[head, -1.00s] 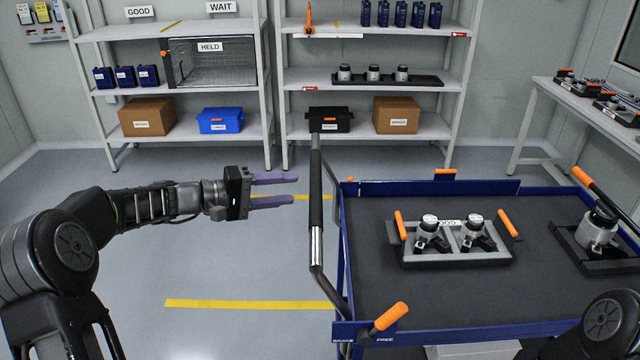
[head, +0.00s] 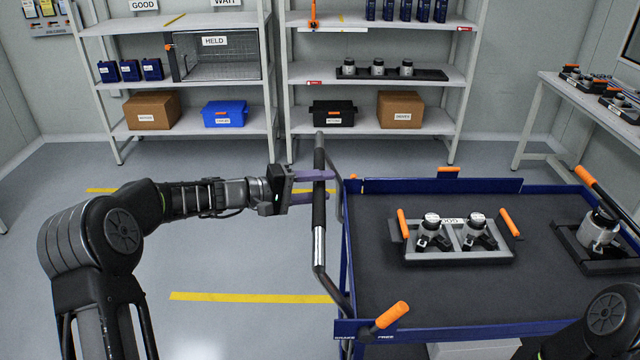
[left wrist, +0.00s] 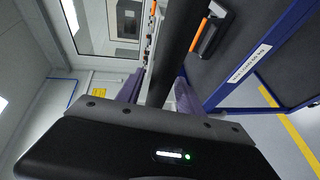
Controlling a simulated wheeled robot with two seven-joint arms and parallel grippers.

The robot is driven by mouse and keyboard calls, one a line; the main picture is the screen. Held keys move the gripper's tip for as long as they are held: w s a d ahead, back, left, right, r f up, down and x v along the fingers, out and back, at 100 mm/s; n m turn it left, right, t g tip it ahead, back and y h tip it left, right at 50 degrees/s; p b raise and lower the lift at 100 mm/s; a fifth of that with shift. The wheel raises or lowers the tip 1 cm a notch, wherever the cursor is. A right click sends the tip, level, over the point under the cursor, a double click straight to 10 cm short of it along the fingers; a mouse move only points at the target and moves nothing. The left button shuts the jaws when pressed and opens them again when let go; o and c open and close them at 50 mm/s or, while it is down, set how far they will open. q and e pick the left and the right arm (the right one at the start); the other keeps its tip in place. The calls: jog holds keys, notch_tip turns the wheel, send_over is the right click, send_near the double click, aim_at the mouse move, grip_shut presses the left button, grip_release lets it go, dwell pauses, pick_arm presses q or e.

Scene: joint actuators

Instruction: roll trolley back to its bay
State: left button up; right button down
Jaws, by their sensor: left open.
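The trolley (head: 375,275) is a blue-edged cart with a dark deck, in the lower right of the head view. Its push handle (head: 319,215) is a dark upright bar with a bright metal section, on the trolley's left side. My left gripper (head: 332,185) is open, its two purple fingers on either side of the handle bar, not closed on it. In the left wrist view the dark bar (left wrist: 175,60) runs between the fingers. An orange brake lever (head: 392,315) sits at the near left corner by the "BRAKE" and "FREE" labels. My right gripper is not in view.
A tray (head: 455,258) with two silver-and-black actuators and orange grips stands on the deck, and another actuator (head: 600,228) sits at right. Yellow floor lines (head: 250,297) mark open floor left of the trolley. Shelves (head: 375,72) line the back wall; a bench (head: 600,100) stands at right.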

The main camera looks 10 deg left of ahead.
pick_arm(q)
grip_shut()
dwell(0.4)
dwell(1.0)
